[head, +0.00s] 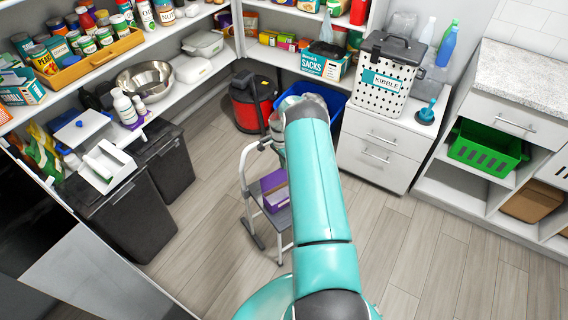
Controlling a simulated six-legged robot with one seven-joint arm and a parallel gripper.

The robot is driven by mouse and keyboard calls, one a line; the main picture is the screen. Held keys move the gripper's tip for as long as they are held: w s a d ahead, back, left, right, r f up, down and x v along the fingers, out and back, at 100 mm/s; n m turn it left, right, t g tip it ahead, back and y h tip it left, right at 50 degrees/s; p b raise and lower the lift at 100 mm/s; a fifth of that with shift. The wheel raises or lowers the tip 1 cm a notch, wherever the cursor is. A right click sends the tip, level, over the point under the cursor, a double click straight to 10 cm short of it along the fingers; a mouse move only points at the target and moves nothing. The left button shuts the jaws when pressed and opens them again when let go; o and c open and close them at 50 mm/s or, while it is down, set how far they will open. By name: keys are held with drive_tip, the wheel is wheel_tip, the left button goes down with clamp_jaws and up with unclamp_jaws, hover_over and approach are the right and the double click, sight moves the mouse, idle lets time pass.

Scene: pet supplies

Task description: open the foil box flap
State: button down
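A purple box (273,183) stands on the step of a grey folding step stool (252,212) in the middle of the floor. It may be the foil box, but no label is readable and its right side is partly covered by my arm. I cannot tell how its flap stands. My teal arm reaches forward over the stool and bends down at its far end. My gripper's fingers are hidden behind the arm, so I see neither their opening nor any contact with the box.
Dark bins (128,215) stand at the left under shelves of cans and a steel bowl (146,77). A red-black canister (250,103) and blue tub (336,100) are behind the stool. White drawers (376,150) and a green basket (484,146) are at right. Floor right of the arm is clear.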

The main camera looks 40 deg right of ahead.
drive_tip(key=c, duration=1.6)
unclamp_jaws()
drive_tip(key=shift+c, duration=0.2)
wheel_tip(320, 180, up, 14)
drive_tip(key=w, duration=0.1)
drive_tip(key=shift+w+f, duration=0.2)
drive_tip(key=shift+w, duration=0.1)
drive_tip(key=shift+d, duration=0.1)
